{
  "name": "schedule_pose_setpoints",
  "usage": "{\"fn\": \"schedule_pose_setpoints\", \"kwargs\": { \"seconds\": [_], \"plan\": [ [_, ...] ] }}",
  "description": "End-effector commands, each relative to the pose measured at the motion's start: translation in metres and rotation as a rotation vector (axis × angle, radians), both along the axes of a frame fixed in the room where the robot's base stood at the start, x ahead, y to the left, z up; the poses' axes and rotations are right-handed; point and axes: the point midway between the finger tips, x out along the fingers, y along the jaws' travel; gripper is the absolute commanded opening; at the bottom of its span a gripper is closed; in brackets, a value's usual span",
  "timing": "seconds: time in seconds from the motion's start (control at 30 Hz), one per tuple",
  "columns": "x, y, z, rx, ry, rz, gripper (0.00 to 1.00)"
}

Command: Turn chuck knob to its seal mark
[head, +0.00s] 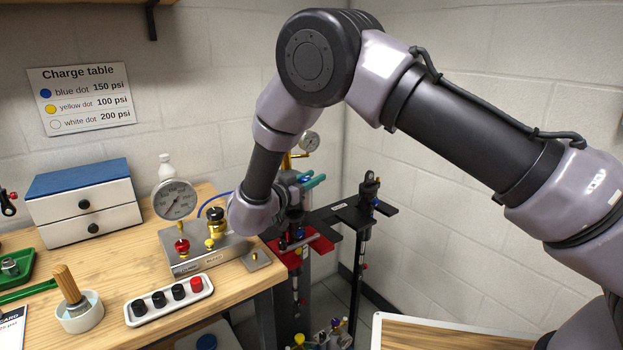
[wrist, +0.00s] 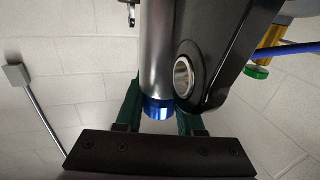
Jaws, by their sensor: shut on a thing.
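My gripper (wrist: 160,108) has dark green fingers, one on each side of a grey metal cylinder (wrist: 157,50) with a blue end (wrist: 158,109). It is shut on this blue-ended part. I cannot tell for sure whether that part is the chuck knob, and no seal mark can be made out. In the head view my gripper's teal fingers (head: 313,182) point to the right, beside the stand at the bench's right end. My wrist hides much of what is held there.
A black housing (wrist: 212,50) with a round metal bore sits close to the right finger. The gauge block (head: 205,252) stands on the bench left of my wrist. A red clamp (head: 312,254) is below my gripper. A blue hose (wrist: 285,49) and a brass fitting (wrist: 268,50) are nearby.

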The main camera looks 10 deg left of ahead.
Motion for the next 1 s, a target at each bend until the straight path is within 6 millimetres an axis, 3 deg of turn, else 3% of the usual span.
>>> {"fn": "schedule_pose_setpoints", "kwargs": {
  "seconds": [0.37, 0.4, 0.47, 0.83, 1.0],
  "plan": [
    [0.0, 0.0, 0.0, -0.001, -0.002, -0.003, 0.0],
    [0.0, 0.0, 0.0, -0.001, -0.002, -0.003, 0.45],
    [0.0, 0.0, 0.0, -0.001, -0.002, -0.003, 0.68],
    [-0.003, 0.001, 0.0, 0.0, -0.001, -0.002, 0.68],
    [-0.024, 0.012, 0.0, -0.002, -0.001, 0.001, 0.68]
  ]
}}
